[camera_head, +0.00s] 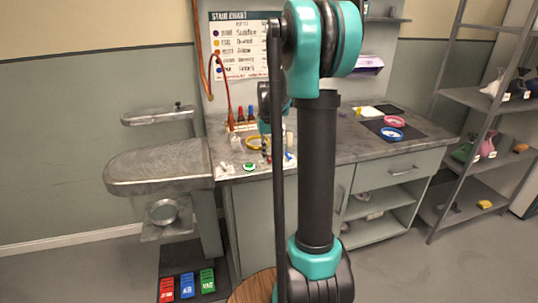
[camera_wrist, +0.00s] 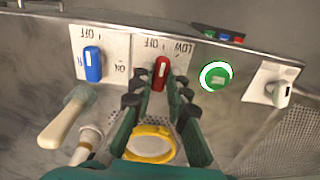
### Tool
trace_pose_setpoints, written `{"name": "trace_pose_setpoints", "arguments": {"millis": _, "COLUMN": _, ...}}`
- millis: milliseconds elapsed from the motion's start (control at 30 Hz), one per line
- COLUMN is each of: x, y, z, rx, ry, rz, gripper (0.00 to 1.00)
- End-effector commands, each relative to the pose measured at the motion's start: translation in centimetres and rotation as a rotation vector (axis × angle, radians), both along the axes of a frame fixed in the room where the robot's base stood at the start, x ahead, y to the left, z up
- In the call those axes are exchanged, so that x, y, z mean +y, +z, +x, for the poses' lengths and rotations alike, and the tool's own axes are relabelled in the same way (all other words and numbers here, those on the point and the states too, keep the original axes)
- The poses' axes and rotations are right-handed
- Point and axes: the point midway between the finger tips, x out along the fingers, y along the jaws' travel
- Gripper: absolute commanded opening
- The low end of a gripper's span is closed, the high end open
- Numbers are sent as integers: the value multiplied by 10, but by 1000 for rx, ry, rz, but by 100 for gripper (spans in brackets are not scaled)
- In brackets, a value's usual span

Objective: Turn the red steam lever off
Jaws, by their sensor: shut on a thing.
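The red steam lever (camera_wrist: 161,70) is on a white plate in the wrist view, with OFF and LOW printed upside down beyond it. It stands nearly upright in that picture. My gripper (camera_wrist: 159,84) has its dark green fingers on either side of the lever and is shut on it. The fingertips hide its lower part. In the head view my gripper (camera_head: 266,151) is low over the left end of the counter, and my arm hides much of that spot.
A blue lever (camera_wrist: 92,64) is left of the red one and a green-ringed button (camera_wrist: 215,76) is right. A yellow ring (camera_wrist: 150,143) lies below the fingers. A brush-like tool (camera_wrist: 66,115) is at left. The stain chart (camera_head: 236,45) hangs behind.

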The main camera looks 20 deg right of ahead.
Motion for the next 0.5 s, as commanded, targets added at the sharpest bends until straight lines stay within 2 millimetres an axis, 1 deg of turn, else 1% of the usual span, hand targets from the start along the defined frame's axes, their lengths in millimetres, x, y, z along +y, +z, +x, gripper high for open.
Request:
{"name": "trace_pose_setpoints", "arguments": {"millis": 200, "x": 0, "y": 0, "z": 0, "rx": 0, "ry": 53, "rz": 0, "gripper": 0}}
{"name": "trace_pose_setpoints", "arguments": {"millis": 500, "x": 0, "y": 0, "z": 0, "rx": 0, "ry": 67, "rz": 0, "gripper": 0}}
